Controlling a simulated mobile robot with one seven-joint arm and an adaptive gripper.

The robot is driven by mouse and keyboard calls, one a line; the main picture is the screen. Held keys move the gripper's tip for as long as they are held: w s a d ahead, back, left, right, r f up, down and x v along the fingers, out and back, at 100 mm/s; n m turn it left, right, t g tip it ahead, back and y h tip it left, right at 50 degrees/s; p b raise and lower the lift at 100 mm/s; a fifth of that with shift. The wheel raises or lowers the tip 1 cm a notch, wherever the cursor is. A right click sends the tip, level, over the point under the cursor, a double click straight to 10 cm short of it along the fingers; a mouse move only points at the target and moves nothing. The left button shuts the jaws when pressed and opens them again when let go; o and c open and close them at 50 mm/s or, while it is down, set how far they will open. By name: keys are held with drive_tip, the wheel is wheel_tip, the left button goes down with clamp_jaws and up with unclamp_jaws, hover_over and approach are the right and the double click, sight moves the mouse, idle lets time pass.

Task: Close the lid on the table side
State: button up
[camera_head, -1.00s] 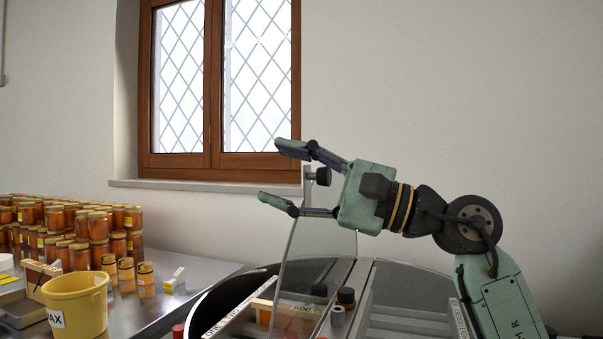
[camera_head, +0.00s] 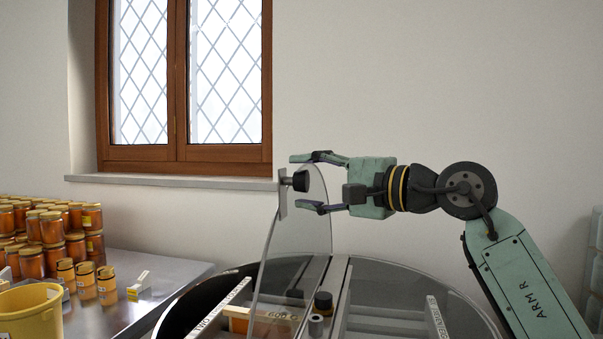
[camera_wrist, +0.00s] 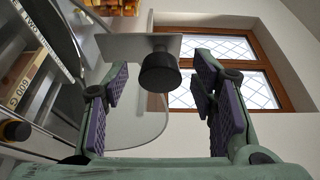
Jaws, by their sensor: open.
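The clear lid (camera_head: 290,245) on the table side of the round tank stands raised, nearly upright and tilted slightly. A black knob (camera_head: 300,181) sits on a metal plate (camera_head: 283,194) at its upper edge. My gripper (camera_head: 302,183) is open, its fingers above and below the knob in the head view. In the wrist view the knob (camera_wrist: 159,72) lies between my open fingers (camera_wrist: 158,95), apart from both purple pads. The other clear lid (camera_head: 400,300) lies flat over the right half of the tank.
A metal table (camera_head: 175,277) at left holds several honey jars (camera_head: 50,235), a yellow bucket (camera_head: 30,312) and a small card (camera_head: 139,286). A wooden window (camera_head: 185,85) with a sill is behind. A black knob (camera_head: 323,302) stands near the tank's middle bar.

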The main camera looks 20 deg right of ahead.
drive_tip(key=shift+x, duration=0.9)
drive_tip(key=shift+c, duration=0.2)
drive_tip(key=shift+f, duration=0.15)
clamp_jaws()
